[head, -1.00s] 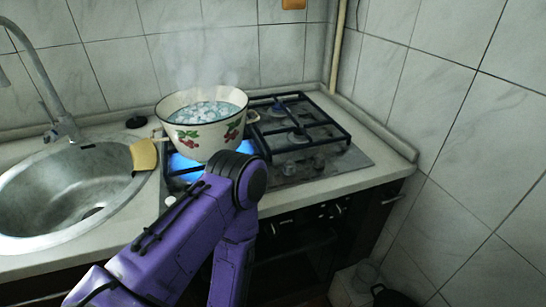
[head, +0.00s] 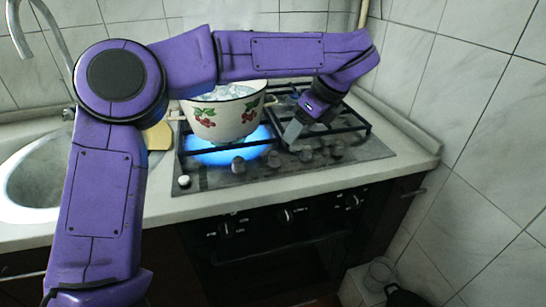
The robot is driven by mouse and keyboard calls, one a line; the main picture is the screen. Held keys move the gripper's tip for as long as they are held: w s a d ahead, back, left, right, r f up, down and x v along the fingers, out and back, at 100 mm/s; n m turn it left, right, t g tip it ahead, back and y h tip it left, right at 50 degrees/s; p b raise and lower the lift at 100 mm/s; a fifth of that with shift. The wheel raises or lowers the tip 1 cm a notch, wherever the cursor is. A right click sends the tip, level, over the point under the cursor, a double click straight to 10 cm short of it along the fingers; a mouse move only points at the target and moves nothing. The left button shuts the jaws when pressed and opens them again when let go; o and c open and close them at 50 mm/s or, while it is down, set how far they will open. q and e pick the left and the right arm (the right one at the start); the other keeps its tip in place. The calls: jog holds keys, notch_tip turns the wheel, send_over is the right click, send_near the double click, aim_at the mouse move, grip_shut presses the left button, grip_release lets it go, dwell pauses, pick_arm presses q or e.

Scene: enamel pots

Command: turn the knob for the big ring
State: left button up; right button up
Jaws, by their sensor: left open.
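The stove's knobs sit in a row along the front of the hob: a white one (head: 184,181) at the left end and several dark ones, such as one near the middle (head: 274,159) and one at the right end (head: 337,149). I cannot tell which belongs to the big ring. A blue flame (head: 213,156) glows under the pot at the left of the hob. My left gripper (head: 292,132) is open and points down over the right part of the hob, just behind the right-hand knobs. It appears empty and apart from them. My right gripper is out of view.
A white enamel pot with cherries (head: 226,116) stands over the flame, partly hidden behind my left arm. A metal sink (head: 35,180) lies at the left. The tiled wall (head: 480,120) bounds the right side. The front counter strip (head: 290,186) is clear.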

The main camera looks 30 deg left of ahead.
aim_at(276, 154)
pick_arm(q)
jog(key=shift+n+g+h, duration=0.4)
jog(key=shift+n, duration=0.5)
jog(key=x, duration=0.3)
jog(key=s+a+x, duration=0.1)
jog(key=x, duration=0.5)
jog(key=shift+s+a+b, duration=0.3)
jog(key=shift+a, duration=0.15)
jog(key=c, duration=1)
